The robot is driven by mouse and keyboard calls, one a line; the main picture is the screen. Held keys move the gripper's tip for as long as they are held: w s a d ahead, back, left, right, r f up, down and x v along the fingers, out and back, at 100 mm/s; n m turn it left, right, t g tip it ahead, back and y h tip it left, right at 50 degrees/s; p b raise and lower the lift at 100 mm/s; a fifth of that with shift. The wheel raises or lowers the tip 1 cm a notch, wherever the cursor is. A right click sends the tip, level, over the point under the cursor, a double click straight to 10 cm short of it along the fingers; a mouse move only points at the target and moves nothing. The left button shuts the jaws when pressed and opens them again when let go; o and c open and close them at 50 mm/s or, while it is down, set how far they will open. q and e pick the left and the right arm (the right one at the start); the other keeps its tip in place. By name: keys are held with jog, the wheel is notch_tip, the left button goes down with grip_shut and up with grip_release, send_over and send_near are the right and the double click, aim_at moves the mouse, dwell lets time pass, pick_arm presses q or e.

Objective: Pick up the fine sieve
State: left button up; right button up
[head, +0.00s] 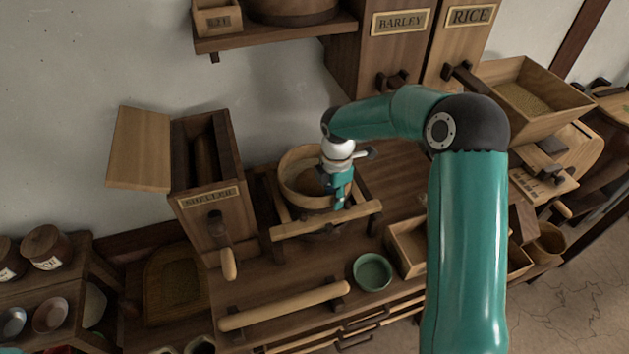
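A round wooden hoop that looks like the fine sieve (296,164) sits between the rails of a wooden frame (300,226) on the workbench. Its inside is brownish. My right gripper (340,200) points down over the right part of the hoop and hides some of its rim. I cannot tell whether its fingers touch the rim or how far apart they are. My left gripper is not in view.
A tall open-lidded wooden box (216,220) with a crank stands left of the sieve. A green bowl (372,271), a wooden rolling bar (284,306) and an open box (408,246) lie in front. A shelf (275,35) overhangs behind.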

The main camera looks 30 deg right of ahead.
grip_shut()
jog(key=shift+w+r, duration=0.1)
jog(key=shift+r, duration=0.05)
